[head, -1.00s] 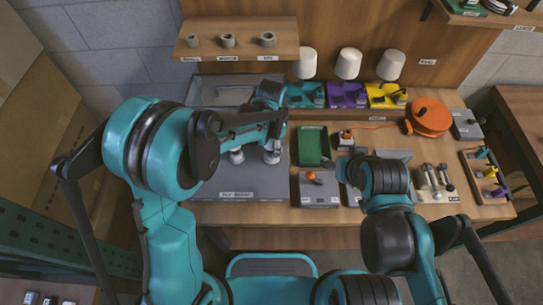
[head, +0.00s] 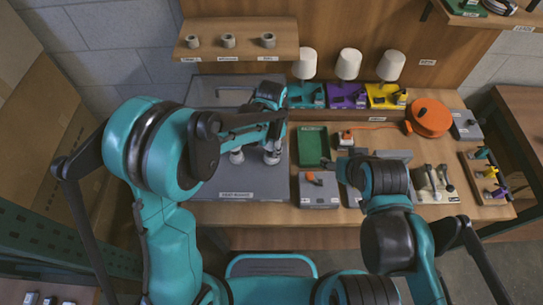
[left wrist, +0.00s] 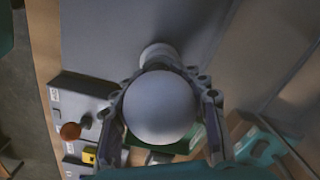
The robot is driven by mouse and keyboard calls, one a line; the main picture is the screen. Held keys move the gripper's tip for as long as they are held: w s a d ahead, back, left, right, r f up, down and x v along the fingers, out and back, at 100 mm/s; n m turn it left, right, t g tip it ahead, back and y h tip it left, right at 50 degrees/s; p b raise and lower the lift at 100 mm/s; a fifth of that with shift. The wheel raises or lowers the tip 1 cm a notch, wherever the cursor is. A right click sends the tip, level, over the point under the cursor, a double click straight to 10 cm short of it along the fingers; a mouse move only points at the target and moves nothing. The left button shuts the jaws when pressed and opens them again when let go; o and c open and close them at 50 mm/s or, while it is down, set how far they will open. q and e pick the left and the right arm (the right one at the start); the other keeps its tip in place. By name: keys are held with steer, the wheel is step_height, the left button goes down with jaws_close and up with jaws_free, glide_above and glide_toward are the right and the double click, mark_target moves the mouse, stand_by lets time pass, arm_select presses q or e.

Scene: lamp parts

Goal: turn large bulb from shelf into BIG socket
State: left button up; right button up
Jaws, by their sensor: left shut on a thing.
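The large bulb is a smooth white globe (left wrist: 160,107) in the left wrist view. My left gripper (left wrist: 163,125) is shut on it, with a finger on each side. In the head view my left gripper (head: 273,136) points down over the grey mat, at a pale round piece (head: 272,157). The globe hides what is directly beneath it, so I cannot tell how it sits in a socket. Another pale round piece (head: 236,157) stands to the left. My right gripper is mostly hidden behind its arm, around the grey plate.
The wooden shelf (head: 235,52) holds three grey rings. Three white shades (head: 348,64) stand behind teal, purple and yellow trays. A green tray (head: 313,146) and a grey box with an orange knob (head: 318,188) are right of the mat. The mat's front (head: 240,186) is clear.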

arm_select(q)
steer(key=shift+o, duration=1.4)
steer(key=shift+c, duration=1.4)
steer(key=shift+f, duration=0.15)
steer(key=m+b, duration=0.1)
steer(key=m, duration=0.4)
steer(key=shift+s, duration=0.1)
steer(key=shift+m, duration=1)
